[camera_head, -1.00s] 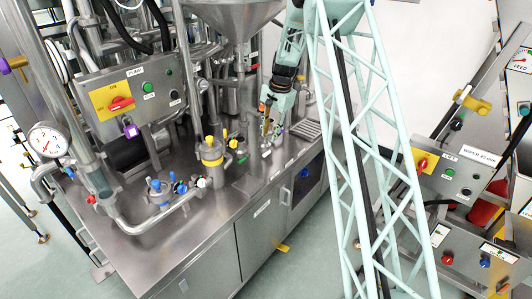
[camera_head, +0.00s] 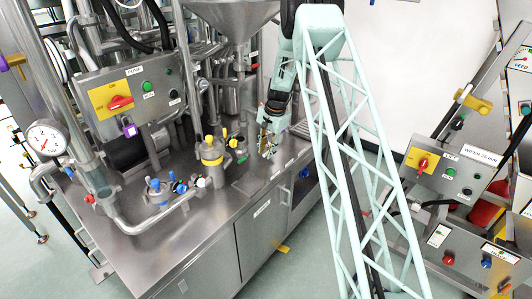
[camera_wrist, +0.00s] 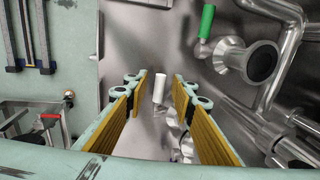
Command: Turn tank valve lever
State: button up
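In the wrist view my gripper (camera_wrist: 160,92) is open, with yellow-padded fingers wide apart. A small white cylindrical lever handle (camera_wrist: 154,88) on a metal stem shows between the fingertips, with no finger visibly touching it. A green lever handle (camera_wrist: 207,20) on a pipe fitting stands up and to the right of the fingers. I cannot tell for sure which handle is the tank valve's. In the head view my gripper hides the spot below it.
A steel hopper (camera_head: 235,15) is above and behind. The pump panel (camera_head: 130,100) is at left. Pipes (camera_wrist: 275,110) crowd the right of the wrist view.

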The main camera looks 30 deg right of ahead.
jog(key=shift+w+f, duration=0.1)
jog(key=shift+f, duration=0.2)
jog(key=shift+c, duration=0.7)
grip_shut()
